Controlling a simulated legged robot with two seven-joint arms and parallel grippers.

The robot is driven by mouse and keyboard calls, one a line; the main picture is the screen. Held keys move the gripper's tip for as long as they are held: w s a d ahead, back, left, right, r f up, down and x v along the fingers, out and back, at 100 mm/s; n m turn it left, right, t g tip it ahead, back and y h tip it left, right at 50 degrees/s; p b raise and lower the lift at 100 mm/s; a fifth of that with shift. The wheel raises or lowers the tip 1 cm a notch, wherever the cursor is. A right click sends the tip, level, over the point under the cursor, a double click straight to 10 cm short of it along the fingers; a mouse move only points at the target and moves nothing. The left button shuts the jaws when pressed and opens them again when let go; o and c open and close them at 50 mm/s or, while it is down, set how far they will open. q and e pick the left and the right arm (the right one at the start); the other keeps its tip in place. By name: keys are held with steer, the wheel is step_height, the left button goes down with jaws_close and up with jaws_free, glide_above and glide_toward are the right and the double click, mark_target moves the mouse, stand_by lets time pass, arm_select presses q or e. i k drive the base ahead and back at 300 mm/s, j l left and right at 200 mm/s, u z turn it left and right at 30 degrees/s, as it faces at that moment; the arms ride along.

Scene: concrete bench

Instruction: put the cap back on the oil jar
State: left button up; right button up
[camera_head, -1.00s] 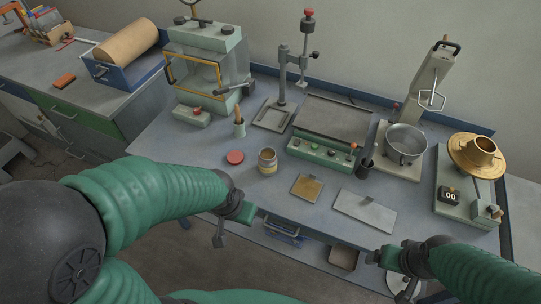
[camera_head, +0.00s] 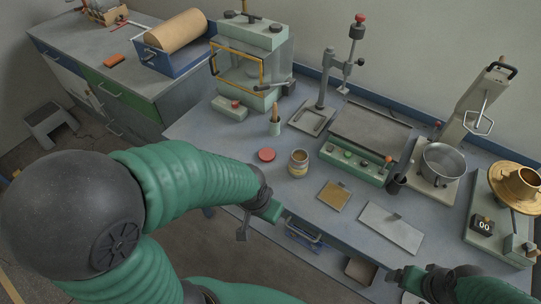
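The oil jar (camera_head: 299,164) stands upright and open on the bench, a small pale jar with a yellowish label. A flat round red cap (camera_head: 267,155) lies on the bench just left of the jar. My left gripper (camera_head: 257,220) is in front of the bench's front edge, below and left of the jar and apart from it. Its fingers look spread, with nothing between them. My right gripper (camera_head: 399,284) is at the bottom right, off the bench front, apart from jar and cap. Its fingers are partly hidden, and its opening is unclear.
A brush holder (camera_head: 275,128) stands behind the cap. A brass-coloured plate (camera_head: 334,196) and a pale plate (camera_head: 391,228) lie right of the jar. A green-grey machine (camera_head: 365,145) stands behind them. The bench around the jar and cap is mostly clear.

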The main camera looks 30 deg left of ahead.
mark_target(299, 161)
steer(key=z, duration=0.3)
steer(key=j+z, duration=1.15)
steer(key=z, duration=0.15)
steer(key=k+j, duration=0.15)
steer(key=j, duration=0.2)
steer(key=k+j+z, duration=0.1)
steer(key=j, duration=0.25)
steer(key=k+j, duration=0.2)
steer(key=k+j+z, duration=0.1)
steer(key=j, duration=0.35)
steer(key=k, duration=0.05)
